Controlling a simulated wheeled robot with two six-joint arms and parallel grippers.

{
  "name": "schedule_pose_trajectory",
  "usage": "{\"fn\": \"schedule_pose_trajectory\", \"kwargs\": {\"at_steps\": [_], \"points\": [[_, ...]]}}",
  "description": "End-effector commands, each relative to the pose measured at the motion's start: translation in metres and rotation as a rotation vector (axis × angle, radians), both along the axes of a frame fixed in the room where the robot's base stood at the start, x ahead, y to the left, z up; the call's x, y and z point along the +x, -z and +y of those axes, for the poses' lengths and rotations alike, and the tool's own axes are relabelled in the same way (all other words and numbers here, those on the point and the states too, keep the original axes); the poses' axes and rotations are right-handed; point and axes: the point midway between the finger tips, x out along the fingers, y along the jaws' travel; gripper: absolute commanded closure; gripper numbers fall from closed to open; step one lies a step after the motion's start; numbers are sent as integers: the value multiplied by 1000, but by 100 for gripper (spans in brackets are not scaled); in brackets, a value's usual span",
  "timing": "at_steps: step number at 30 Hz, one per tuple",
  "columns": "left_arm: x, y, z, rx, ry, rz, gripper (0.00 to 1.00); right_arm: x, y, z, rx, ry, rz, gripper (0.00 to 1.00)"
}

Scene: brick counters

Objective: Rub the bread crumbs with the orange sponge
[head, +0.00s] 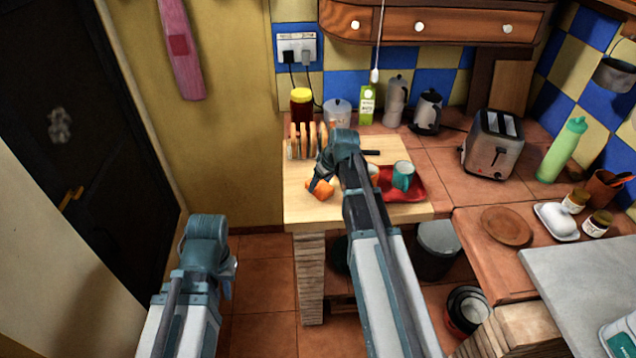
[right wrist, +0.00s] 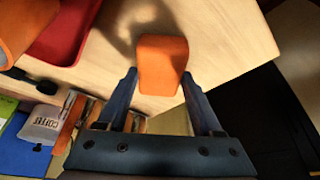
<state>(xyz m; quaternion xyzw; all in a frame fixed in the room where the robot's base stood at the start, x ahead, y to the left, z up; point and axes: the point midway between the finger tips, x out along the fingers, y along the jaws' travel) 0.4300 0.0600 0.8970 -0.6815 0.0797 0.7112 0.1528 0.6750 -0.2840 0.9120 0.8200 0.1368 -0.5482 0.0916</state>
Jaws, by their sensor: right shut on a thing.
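The orange sponge (head: 320,188) is at the left part of the light wooden board (head: 302,211) on the counter. My right gripper (head: 322,174) is shut on the sponge. In the right wrist view the sponge (right wrist: 162,62) sits between the two fingertips (right wrist: 160,76), over the pale wood. I cannot tell whether it touches the board. I cannot make out bread crumbs in either view. My left gripper (head: 222,268) hangs away from the counter at the lower left, and its fingers are not clear.
A red tray (head: 415,183) with a teal mug (head: 403,175) lies right of my right arm. A rack with bread slices (head: 306,138) stands behind the sponge. A jar (head: 301,108), a white canister (head: 337,112) and a toaster (head: 493,145) stand further back.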

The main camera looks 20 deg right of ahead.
Motion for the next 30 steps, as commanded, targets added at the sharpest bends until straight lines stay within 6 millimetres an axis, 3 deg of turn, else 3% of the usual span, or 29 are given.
{"fn": "schedule_pose_trajectory", "kwargs": {"at_steps": [14,24,30], "points": [[0,3,0,0,0,0,83,-10,3,-35,0,1,1,77],[0,2,0,0,0,0,83,-11,2,-37,-2,0,2,77],[0,-12,0,0,0,0,83,-11,-11,-36,-1,0,1,77]]}}
